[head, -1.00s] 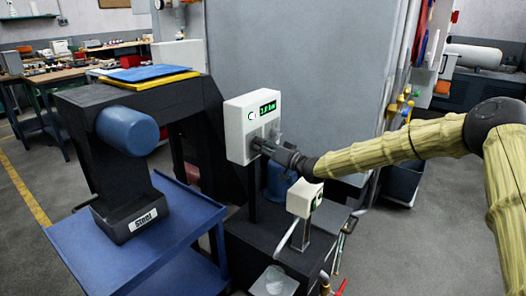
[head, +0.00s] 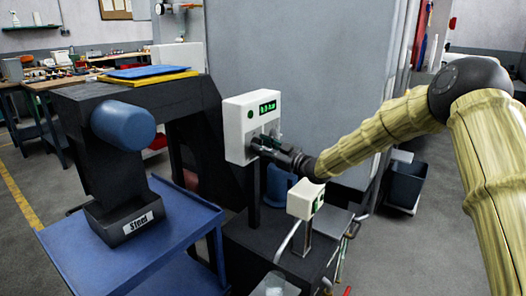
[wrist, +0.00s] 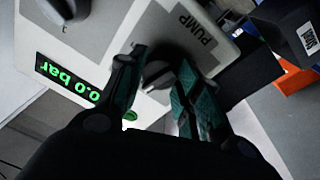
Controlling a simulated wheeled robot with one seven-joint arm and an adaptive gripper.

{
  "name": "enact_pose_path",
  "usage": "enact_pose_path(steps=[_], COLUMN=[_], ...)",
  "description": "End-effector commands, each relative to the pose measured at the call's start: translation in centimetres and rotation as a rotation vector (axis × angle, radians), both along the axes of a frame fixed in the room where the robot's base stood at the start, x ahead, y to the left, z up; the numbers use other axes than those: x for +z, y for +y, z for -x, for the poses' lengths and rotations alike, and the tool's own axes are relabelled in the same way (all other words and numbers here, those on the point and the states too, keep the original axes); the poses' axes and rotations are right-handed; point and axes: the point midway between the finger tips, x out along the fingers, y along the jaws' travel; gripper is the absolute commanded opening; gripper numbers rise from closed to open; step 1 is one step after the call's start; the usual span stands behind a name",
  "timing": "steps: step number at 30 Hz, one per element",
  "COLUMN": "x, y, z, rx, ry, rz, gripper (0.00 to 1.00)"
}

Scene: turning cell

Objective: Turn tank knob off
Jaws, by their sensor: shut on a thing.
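A white control box (head: 238,132) stands on a dark unit in the head view. Its green display (wrist: 68,78) reads 0.0 bar in the wrist view, and a green light (head: 250,115) shows on its face. My gripper (head: 262,145) reaches the box's front from the right. In the wrist view its fingers sit either side of a dark knob (wrist: 158,76) beside the label PUMP (wrist: 194,26), shut on it. A second dark knob (wrist: 66,8) is at the top left of the wrist view, partly cut off. Its label is hidden.
A smaller white box (head: 303,200) stands below my gripper. A blue cart (head: 130,245) with a dark stand and blue cylinder (head: 123,123) is at the left. Hoses and handles lie at the lower right of the dark unit. A grey wall is behind.

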Motion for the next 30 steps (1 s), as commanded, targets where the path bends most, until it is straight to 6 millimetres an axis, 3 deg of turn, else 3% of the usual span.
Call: enact_pose_path(steps=[12,29,30], x=[-0.14,-0.05,-0.06], y=[-0.02,-0.06,-0.06], z=[-0.05,-0.06,-0.06], rx=[0.000,-0.001,-0.001], ry=[-0.158,-0.181,-0.181], rz=[0.117,0.133,0.133], gripper=[0.10,0.10,0.38])
